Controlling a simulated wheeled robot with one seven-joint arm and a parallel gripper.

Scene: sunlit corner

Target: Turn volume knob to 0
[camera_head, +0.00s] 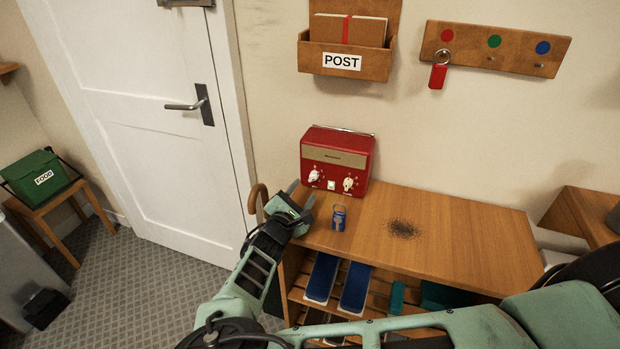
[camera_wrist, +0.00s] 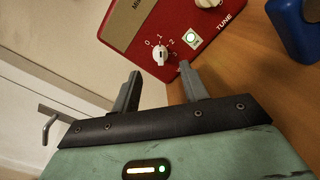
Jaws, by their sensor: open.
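A red radio (camera_head: 338,150) stands at the left back of the wooden cabinet top. Its volume knob (camera_head: 314,175) is the white one at the front left, and it also shows in the wrist view (camera_wrist: 160,56) with 0, 1 and 2 marked around it. My gripper (camera_head: 301,194) is open and empty, just in front of the radio's left side. In the wrist view its fingertips (camera_wrist: 160,70) lie on either side of the volume knob's line, apart from it.
A blue object (camera_head: 338,217) stands on the cabinet top (camera_head: 460,230) right of my gripper. A cane (camera_head: 257,196) leans at the cabinet's left. A post box (camera_head: 343,62) hangs above the radio. The cabinet's right side is clear.

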